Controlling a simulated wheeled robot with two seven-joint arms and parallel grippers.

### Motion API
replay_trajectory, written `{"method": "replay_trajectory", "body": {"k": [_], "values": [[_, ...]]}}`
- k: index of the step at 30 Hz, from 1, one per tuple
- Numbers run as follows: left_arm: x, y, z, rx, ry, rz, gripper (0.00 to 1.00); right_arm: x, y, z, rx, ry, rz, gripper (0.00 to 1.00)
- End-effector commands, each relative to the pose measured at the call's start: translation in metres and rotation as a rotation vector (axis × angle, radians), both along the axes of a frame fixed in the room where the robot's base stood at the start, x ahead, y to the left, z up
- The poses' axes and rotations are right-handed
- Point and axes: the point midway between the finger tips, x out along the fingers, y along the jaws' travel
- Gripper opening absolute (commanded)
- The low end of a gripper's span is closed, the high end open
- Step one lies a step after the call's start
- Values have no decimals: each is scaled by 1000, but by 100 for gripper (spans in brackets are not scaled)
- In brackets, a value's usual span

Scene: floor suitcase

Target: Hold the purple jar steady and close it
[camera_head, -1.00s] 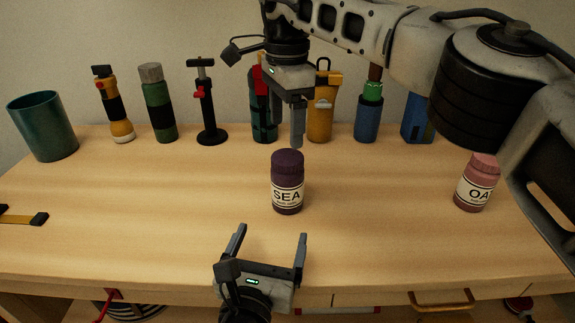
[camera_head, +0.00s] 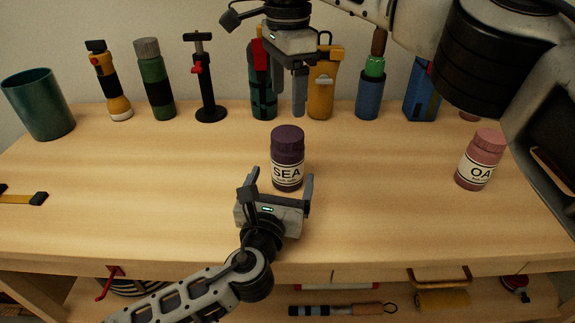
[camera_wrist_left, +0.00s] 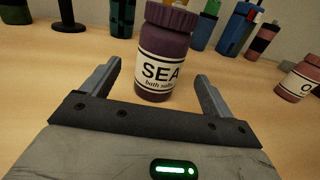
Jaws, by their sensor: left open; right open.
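The purple jar (camera_head: 287,150) stands upright on the table with a dark lid on top and a white "SEA" label. It also shows in the left wrist view (camera_wrist_left: 163,58), between and just beyond the fingertips. My left gripper (camera_head: 277,183) is open in front of the jar, its fingers pointing at it; the left finger is partly hidden in the head view. I cannot tell whether any finger touches the jar. My right gripper (camera_head: 289,102) is open above and behind the jar, fingers pointing down, apart from the lid.
A pink "OA" jar (camera_head: 482,160) stands to the right. A teal cup (camera_head: 40,105), flashlights, a black stand (camera_head: 208,85) and several other items line the back. A yellow-black tool (camera_head: 20,198) lies at the left. The table between is clear.

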Motion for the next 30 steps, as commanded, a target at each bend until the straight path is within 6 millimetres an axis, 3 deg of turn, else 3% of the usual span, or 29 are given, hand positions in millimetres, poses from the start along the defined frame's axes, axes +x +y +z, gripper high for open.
{"method": "replay_trajectory", "body": {"k": [6, 12, 26, 30], "values": [[43, -9, 1, 0, -2, 1, 87, 0, 0, 0, 0, 0, 0, 74], [69, -15, 1, 0, -1, 0, 87, 0, 0, 0, 0, 0, 0, 74], [79, -17, 0, -1, 0, -1, 87, 0, 0, 0, 0, 0, 0, 74], [79, -17, 0, -1, 0, 0, 53, 0, 0, 0, 0, 0, 0, 74]]}}
